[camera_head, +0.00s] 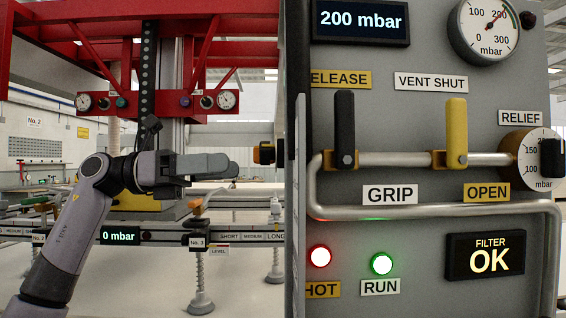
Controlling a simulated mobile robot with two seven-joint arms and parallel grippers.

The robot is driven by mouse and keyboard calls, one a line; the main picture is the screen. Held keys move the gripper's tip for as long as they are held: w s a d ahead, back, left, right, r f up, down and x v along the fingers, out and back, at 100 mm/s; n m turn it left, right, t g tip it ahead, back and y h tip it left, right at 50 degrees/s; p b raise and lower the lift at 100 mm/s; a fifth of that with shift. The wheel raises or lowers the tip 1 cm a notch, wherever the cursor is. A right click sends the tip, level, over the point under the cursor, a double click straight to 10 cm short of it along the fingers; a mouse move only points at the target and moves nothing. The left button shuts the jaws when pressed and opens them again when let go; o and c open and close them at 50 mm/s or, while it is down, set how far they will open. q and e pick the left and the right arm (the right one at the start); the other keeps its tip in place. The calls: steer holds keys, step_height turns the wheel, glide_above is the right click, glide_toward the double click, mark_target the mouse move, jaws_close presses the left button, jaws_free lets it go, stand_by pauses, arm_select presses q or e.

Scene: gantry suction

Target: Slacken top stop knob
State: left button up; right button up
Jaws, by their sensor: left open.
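My left gripper (234,166) comes in from the left on my grey arm. Its fingers point right, open and with nothing seen between them. An orange and black knob-like part (264,153) sticks out at the left edge of the grey control panel, a short way right of the fingertips and apart from them. No label marks it, so I cannot tell for sure that it is the top stop knob. My right gripper is not in view.
The grey control panel (430,245) fills the right side, with a black lever (344,128), a yellow lever (456,130) and a protruding rail (440,212). A red gantry frame (240,30) stands behind my arm. A lifting beam with suction cups (201,300) hangs below.

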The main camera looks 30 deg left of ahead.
mark_target(267, 154)
arm_select(q)
steer(key=shift+m+y, duration=0.4)
steer(key=shift+y, duration=0.2)
steer(key=shift+w+d+r, duration=0.35)
steer(key=shift+d+r, duration=0.05)
steer(key=shift+d, duration=0.4)
steer(key=shift+w+d+r, duration=0.35)
steer(key=shift+d+r, duration=0.05)
steer(key=shift+d, duration=0.45)
steer(key=shift+w+d+r, duration=0.35)
steer(key=shift+d+r, duration=0.05)
steer(key=shift+d, duration=0.4)
steer(key=shift+t, duration=0.3)
steer(key=c, duration=1.1)
